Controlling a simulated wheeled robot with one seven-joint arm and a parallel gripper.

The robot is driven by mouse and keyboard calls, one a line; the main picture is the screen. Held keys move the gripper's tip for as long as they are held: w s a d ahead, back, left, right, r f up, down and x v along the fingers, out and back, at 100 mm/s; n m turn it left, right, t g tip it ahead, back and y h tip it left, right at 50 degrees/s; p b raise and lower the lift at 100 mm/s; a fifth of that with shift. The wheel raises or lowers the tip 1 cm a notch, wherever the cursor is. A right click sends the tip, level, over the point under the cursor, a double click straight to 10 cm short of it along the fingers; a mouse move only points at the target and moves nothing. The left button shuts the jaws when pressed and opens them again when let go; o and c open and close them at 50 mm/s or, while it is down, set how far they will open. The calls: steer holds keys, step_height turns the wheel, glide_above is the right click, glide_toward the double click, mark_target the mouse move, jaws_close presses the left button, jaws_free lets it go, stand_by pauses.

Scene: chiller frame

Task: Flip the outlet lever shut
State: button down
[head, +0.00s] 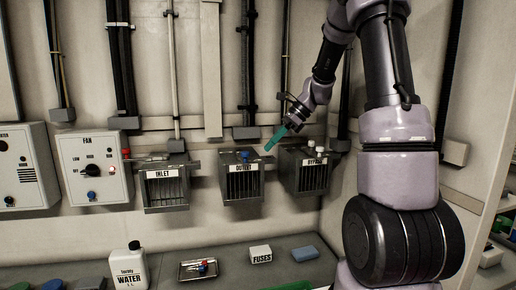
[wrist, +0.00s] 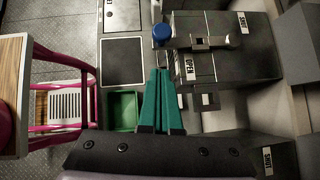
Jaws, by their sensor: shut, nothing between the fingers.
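The outlet box (head: 243,184), with its label and a front grille, hangs on the wall between the inlet and bypass boxes. Its lever has a blue knob (head: 244,154) at the box's top. In the wrist view the blue knob (wrist: 161,34) stands just beyond the fingertips, with the lever's metal bar (wrist: 210,41) running right from it. An OPEN label (wrist: 190,68) and a SHUT label (wrist: 243,22) show on the box. My gripper (head: 268,149) has green fingers pressed together and empty, right of the blue knob in the head view. I cannot tell whether they touch the knob.
The inlet box (head: 166,190) is left and the bypass box (head: 305,178), with a pale knob (head: 319,149), is close right. The fan panel (head: 95,167) is farther left. A counter below holds a water bottle (head: 130,268), a small tray (head: 198,269) and a fuses box (head: 260,254).

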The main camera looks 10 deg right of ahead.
mark_target(248, 153)
steer(key=a, duration=0.3)
steer(key=a+f, duration=0.1)
steer(key=shift+w+a, duration=0.2)
steer(key=shift+w, duration=0.15)
steer(key=shift+a, duration=0.15)
steer(key=shift+s+a+m+t, duration=0.3)
steer(key=shift+a+m+t, duration=0.2)
steer(key=shift+a+m, duration=0.25)
steer(key=w+a+m+t+h, duration=0.1)
steer(key=a+m+t, duration=0.15)
steer(key=a, duration=0.35)
steer(key=w+a+m+t+h, duration=0.1)
steer(key=w+a+m, duration=0.15)
steer(key=a, duration=0.25)
steer(key=w+a+m, duration=0.1)
steer(key=w+a, duration=0.4)
steer(key=w, duration=0.2)
steer(key=shift+w+a+h, duration=0.3)
steer(key=shift+w, duration=0.05)
